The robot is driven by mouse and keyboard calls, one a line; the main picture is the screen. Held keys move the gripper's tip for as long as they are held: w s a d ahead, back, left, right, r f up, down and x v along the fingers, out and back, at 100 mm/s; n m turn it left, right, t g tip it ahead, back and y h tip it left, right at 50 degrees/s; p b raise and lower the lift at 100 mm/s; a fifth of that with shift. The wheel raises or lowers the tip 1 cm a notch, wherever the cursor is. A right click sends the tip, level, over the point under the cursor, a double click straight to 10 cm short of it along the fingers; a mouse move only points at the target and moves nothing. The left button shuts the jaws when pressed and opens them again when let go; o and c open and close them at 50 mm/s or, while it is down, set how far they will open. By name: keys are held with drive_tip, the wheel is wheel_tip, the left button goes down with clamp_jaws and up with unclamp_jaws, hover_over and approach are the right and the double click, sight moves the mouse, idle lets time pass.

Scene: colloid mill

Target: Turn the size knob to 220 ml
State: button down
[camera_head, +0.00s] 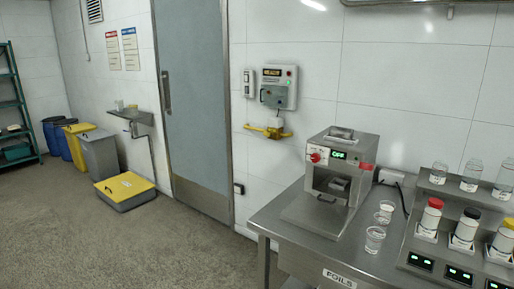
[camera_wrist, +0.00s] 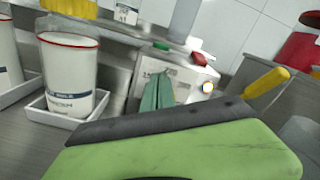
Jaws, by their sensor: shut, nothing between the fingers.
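In the wrist view a pale box-shaped machine (camera_wrist: 188,80) stands ahead, with a green part and a red part on top. A small round white knob-like part (camera_wrist: 207,87) with an orange edge shows on its right side. I cannot read any size marks, nor tell whether it is the size knob. My gripper (camera_wrist: 158,76) has its green fingers together, empty, in front of the machine's left part. The fingers hide some of its face. Whether they touch it cannot be told. My gripper is not in the head view.
In the wrist view a white tub (camera_wrist: 72,78) with a red rim stands in a tray at left, and a yellow handle (camera_wrist: 266,82) at right. The head view shows a steel mill (camera_head: 338,170) reading OFF, clear cups (camera_head: 375,238) and a bottle rack (camera_head: 415,248) on the table.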

drive_tip(key=v, duration=0.6)
drive_tip(key=shift+w+a+r, duration=0.1)
drive_tip(key=shift+r, duration=0.05)
